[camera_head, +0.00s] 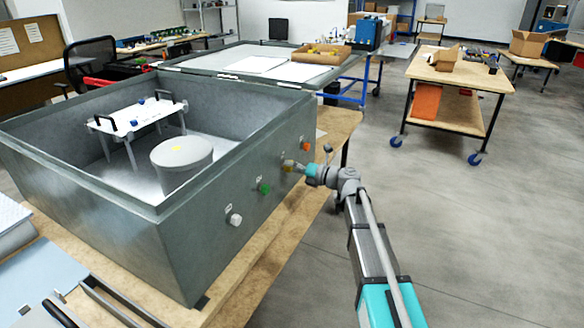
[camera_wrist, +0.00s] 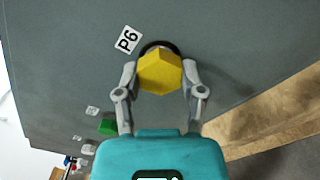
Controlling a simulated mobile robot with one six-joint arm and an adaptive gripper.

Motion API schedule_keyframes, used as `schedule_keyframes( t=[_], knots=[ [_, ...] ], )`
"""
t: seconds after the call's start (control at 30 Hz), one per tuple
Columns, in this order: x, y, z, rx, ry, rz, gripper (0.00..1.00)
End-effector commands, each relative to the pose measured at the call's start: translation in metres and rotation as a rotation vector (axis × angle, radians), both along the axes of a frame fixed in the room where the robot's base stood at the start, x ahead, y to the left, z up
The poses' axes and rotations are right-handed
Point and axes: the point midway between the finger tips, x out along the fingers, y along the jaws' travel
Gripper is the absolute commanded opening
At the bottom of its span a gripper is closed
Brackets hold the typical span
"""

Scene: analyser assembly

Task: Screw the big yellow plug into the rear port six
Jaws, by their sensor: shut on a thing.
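The big yellow plug (camera_wrist: 160,72) has a hexagonal head and sits between the two fingers of my gripper (camera_wrist: 160,85) in the wrist view. My gripper is shut on it. The plug is at the dark round port (camera_wrist: 158,46), just below the P6 label (camera_wrist: 127,40) on the grey wall. The plug's head covers most of the port, so I cannot tell how deep it sits. In the head view my gripper (camera_head: 296,166) reaches the outer side wall of the grey metal box (camera_head: 210,210); the plug is small and unclear there.
On the same wall are a green plug (camera_head: 263,188), a white plug (camera_head: 235,219) and an orange plug (camera_head: 306,146). Inside the box stand a grey cylinder (camera_head: 181,165) and a white raised plate (camera_head: 135,117). The wooden table edge (camera_wrist: 260,120) runs below. Open floor lies to the right.

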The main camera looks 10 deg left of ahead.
Motion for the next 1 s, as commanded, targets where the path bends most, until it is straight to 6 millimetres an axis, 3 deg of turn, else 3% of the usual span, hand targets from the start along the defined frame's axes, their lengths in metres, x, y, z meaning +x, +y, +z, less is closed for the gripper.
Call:
schedule_keyframes(
  t=[0.2,0.5,0.53,0.67,1.0],
  knots=[
    [0.0050,-0.0017,0.0010,0.048,0.122,-0.012,0.00],
    [0.0048,-0.0017,0.0008,0.055,0.143,-0.011,0.00],
    [0.0048,-0.0017,0.0008,0.055,0.143,-0.011,0.53],
    [0.0038,-0.0013,0.0005,0.054,0.142,-0.010,0.77],
    [0.0014,-0.0004,0.0000,0.051,0.140,-0.005,0.77]
  ],
)
